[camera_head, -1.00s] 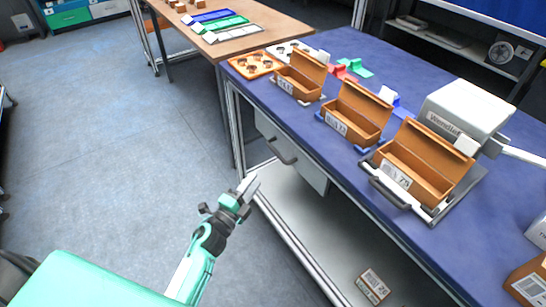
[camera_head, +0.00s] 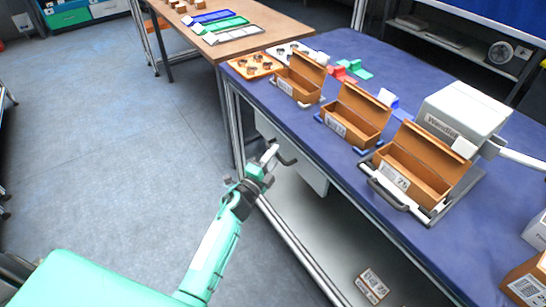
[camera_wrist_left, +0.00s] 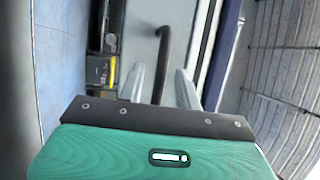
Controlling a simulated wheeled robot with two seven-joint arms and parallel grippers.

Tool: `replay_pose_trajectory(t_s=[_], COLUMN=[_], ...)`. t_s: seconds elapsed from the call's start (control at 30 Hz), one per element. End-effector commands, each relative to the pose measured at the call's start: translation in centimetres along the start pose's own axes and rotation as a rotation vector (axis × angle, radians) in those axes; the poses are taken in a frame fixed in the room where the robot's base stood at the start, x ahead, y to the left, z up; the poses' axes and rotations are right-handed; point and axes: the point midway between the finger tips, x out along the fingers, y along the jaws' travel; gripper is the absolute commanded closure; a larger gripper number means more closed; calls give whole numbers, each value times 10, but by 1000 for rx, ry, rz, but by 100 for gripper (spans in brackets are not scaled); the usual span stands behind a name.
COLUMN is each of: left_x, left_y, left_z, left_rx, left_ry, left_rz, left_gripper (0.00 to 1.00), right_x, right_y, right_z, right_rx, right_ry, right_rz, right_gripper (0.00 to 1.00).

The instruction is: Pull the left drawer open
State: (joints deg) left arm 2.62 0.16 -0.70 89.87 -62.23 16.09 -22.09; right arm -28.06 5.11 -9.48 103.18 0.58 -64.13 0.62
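The left drawer (camera_head: 312,179) is a pale grey front under the blue table, with a dark bar handle (camera_head: 285,158). It looks shut or nearly so; I cannot tell exactly. My left gripper (camera_head: 270,155) is at the handle's near left side in the head view. In the left wrist view the drawer handle (camera_wrist_left: 163,50) runs down between the two grey fingers of my left gripper (camera_wrist_left: 160,85), which stand apart. I cannot tell whether the fingers touch the handle. My right gripper is not in view.
The blue table (camera_head: 262,97) carries several open brown boxes, including one on a tray at the right (camera_head: 425,165), and a white machine (camera_head: 462,110). A shelf (camera_head: 330,240) below holds a small labelled box (camera_head: 371,286). The floor at left is clear.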

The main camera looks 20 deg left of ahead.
Motion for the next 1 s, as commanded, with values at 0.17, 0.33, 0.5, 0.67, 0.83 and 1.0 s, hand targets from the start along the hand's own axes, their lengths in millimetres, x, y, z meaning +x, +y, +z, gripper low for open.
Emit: replay_pose_trajectory(t_s=[0.17, 0.33, 0.5, 0.67, 0.83, 1.0], left_x=[0, 0, -1, -10, -35, -73], left_y=[0, 0, 0, -1, -7, -14], left_z=[0, 0, 0, 4, 14, 30], left_rx=[0, 0, 0, 0, 1, 1], left_ry=[0, 0, 0, -1, 0, -1], left_rz=[0, 0, 0, 2, 3, 5], left_gripper=[83, 100, 100, 100, 100, 100], right_x=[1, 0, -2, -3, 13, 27], right_y=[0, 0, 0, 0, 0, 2], right_z=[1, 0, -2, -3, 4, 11], right_rx=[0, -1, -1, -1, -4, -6], right_ry=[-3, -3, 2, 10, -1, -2], right_rz=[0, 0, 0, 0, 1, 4], right_gripper=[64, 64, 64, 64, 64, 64])
